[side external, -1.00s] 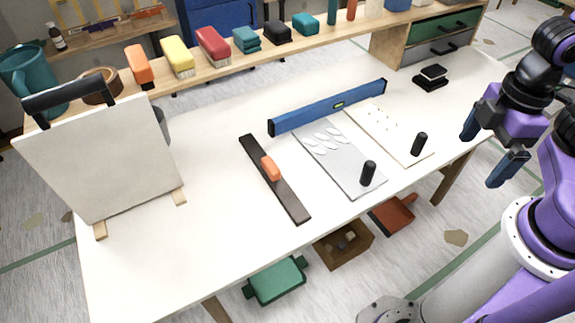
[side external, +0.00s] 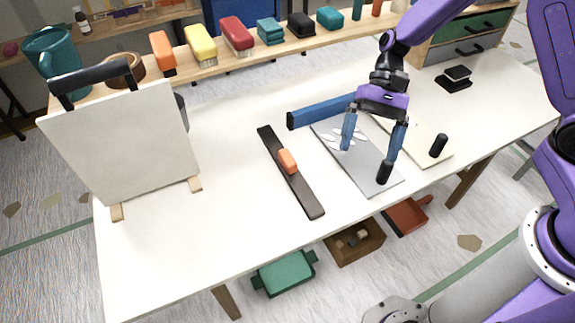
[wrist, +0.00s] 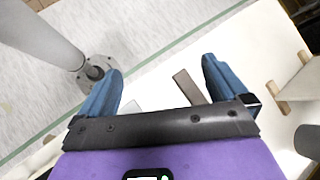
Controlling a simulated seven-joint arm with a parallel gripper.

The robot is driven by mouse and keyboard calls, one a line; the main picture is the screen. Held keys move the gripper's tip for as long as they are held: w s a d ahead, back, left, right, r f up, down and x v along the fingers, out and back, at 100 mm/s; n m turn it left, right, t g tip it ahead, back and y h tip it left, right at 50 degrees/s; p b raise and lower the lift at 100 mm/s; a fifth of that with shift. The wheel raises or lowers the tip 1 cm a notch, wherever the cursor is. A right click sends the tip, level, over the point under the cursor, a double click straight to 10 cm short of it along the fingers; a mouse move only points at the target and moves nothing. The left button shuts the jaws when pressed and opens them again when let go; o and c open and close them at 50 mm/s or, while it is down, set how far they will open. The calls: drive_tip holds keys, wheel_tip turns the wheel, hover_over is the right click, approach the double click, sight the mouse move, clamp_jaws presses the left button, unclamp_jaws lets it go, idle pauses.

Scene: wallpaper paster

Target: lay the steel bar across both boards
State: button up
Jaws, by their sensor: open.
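The dark steel bar (side external: 305,192) with an orange grip (side external: 288,161) lies flat on the table, left of the boards and apart from them. Part of it shows in the wrist view (wrist: 190,88). The grey board (side external: 355,168) carries white flakes and a black upright knob. The cream board (side external: 430,150) lies to its right, with another black knob (side external: 438,146). My gripper (side external: 370,148) is open and empty above the grey board, hiding parts of both boards. Its two blue fingers also show in the wrist view (wrist: 162,72).
A blue level-like bar (side external: 318,110) stands behind the boards, partly hidden by my gripper. A clamped white panel (side external: 125,145) stands at left. Black blocks (side external: 454,78) sit at back right.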

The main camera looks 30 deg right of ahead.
drive_tip(key=w+f+m+t+y, duration=0.2)
drive_tip(key=w+f+m+y, duration=0.3)
drive_tip(key=w, duration=0.4)
drive_tip(key=m+t+y, duration=0.2)
drive_tip(key=m+t, duration=0.2)
drive_tip(key=m, duration=0.5)
approach(282, 162)
drive_tip(key=x, duration=0.2)
drive_tip(key=f+x, duration=0.1)
drive_tip(key=x, duration=0.1)
drive_tip(key=shift+s+a, duration=0.1)
drive_tip(key=shift+s, duration=0.05)
drive_tip(key=shift+a+r+x, duration=0.1)
drive_tip(key=shift+r+x, duration=0.05)
drive_tip(key=shift+x, duration=0.8)
drive_tip(key=shift+a+r+x, duration=0.1)
drive_tip(key=shift+r+x, duration=0.05)
drive_tip(key=shift+x, duration=0.8)
drive_tip(key=shift+r+x, duration=0.2)
drive_tip(key=shift+x, duration=0.75)
drive_tip(key=c, duration=1.7)
drive_tip(key=shift+r, duration=0.1)
drive_tip(key=shift+r, duration=0.1)
